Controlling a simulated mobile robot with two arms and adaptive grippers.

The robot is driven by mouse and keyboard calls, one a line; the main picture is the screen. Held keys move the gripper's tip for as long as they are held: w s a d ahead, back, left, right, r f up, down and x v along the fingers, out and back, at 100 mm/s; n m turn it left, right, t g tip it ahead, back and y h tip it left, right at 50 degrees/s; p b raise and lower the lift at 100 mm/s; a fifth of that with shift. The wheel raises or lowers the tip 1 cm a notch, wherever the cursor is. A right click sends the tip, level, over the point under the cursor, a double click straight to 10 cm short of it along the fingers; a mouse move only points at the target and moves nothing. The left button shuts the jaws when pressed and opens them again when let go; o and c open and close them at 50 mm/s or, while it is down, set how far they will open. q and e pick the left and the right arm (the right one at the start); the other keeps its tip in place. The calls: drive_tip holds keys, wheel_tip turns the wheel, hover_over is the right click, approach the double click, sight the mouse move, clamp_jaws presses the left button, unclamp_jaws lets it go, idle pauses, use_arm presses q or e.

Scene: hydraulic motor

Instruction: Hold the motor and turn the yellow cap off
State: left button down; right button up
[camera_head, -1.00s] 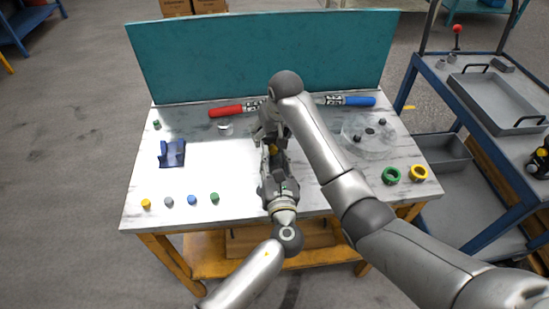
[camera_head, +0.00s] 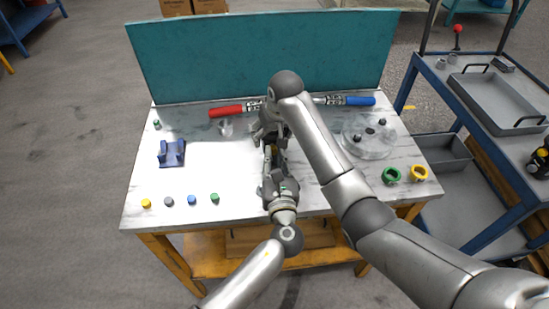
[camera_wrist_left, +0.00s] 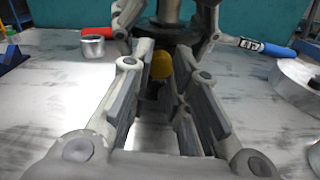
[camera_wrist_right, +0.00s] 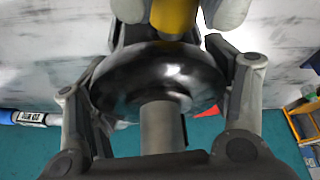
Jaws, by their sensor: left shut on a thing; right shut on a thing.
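The motor (camera_wrist_right: 150,85) is a dark, shiny round body with a grey shaft, partly hidden by my fingers. My right gripper (camera_head: 268,131) is shut on it above the middle of the table. The yellow cap (camera_wrist_left: 162,65) sits at the motor's end facing my left gripper; it also shows at the top of the right wrist view (camera_wrist_right: 174,14). My left gripper (camera_head: 272,154) comes from the table's front side and is shut on the yellow cap, its fingers on either side. I cannot tell whether the cap is still seated.
A blue stand (camera_head: 172,154) and several small caps lie on the left. Red (camera_head: 226,111) and blue-handled (camera_head: 360,100) tools lie at the back. A clear round dish (camera_head: 367,150), a green ring (camera_head: 391,174) and a yellow ring (camera_head: 418,173) are right. A teal panel (camera_head: 260,58) closes the back.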

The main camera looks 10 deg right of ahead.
use_arm(q)
drive_tip(key=n, duration=0.4)
use_arm(e)
drive_tip(key=shift+r, duration=0.1)
use_arm(q)
drive_tip(key=shift+n, duration=0.7)
drive_tip(key=n, duration=0.3)
drive_tip(key=shift+s, duration=0.1)
drive_tip(key=shift+s, duration=2)
use_arm(e)
drive_tip(key=o, duration=2.2)
drive_tip(key=shift+c, duration=0.2)
